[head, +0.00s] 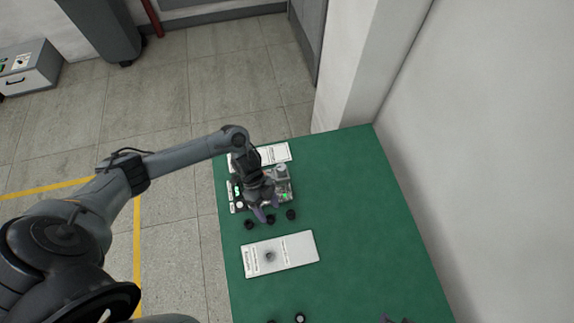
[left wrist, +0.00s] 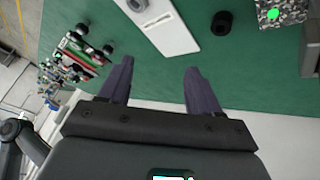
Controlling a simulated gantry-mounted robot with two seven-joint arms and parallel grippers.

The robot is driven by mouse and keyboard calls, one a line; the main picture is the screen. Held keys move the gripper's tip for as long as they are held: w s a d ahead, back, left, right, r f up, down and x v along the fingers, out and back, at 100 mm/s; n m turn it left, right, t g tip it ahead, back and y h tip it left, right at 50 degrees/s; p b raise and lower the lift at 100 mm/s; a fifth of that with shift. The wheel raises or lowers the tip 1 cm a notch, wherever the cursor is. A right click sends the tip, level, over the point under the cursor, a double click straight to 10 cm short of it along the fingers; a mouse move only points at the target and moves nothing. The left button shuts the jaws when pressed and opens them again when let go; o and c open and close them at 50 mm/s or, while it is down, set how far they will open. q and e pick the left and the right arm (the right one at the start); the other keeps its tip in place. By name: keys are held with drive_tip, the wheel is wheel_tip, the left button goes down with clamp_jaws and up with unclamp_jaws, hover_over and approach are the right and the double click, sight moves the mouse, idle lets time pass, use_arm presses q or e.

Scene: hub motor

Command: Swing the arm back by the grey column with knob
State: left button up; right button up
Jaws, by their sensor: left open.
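My left gripper (head: 265,208) is over the device (head: 284,189) on the green table in the head view, and hides much of it. In the left wrist view its two fingers (left wrist: 158,66) are apart with nothing between them. A grey part with a pale round top (head: 281,169) shows behind the gripper; I cannot tell whether it is the grey column with knob. The left wrist view shows a speckled grey block with a green light (left wrist: 272,13) at the top right. A small part of my right gripper (head: 394,320) shows at the bottom edge.
Several black round parts (head: 291,214) stand in front of the device. A white plate (head: 295,249) with a dark round piece lies nearer, and another white plate (head: 275,153) lies behind. The green table (head: 365,230) is clear on the right, up to the wall.

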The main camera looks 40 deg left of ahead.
sight(281, 167)
use_arm(q)
drive_tip(key=w+a+r+t+y+b, duration=0.1)
drive_tip(key=w+a+r, duration=0.35)
drive_tip(key=w, duration=0.25)
drive_tip(key=w+a+r+t+y, duration=0.1)
drive_tip(key=w+a+r+t, duration=0.1)
drive_tip(key=w+a+r, duration=0.35)
drive_tip(key=x, duration=0.4)
drive_tip(key=w+x, duration=0.1)
drive_tip(key=x, duration=0.3)
drive_tip(key=a+x, duration=0.1)
drive_tip(key=x, duration=0.2)
drive_tip(key=shift+w+d+f+p, duration=0.15)
drive_tip(key=shift+w+f+p, duration=0.2)
drive_tip(key=shift+f, duration=0.2)
clamp_jaws()
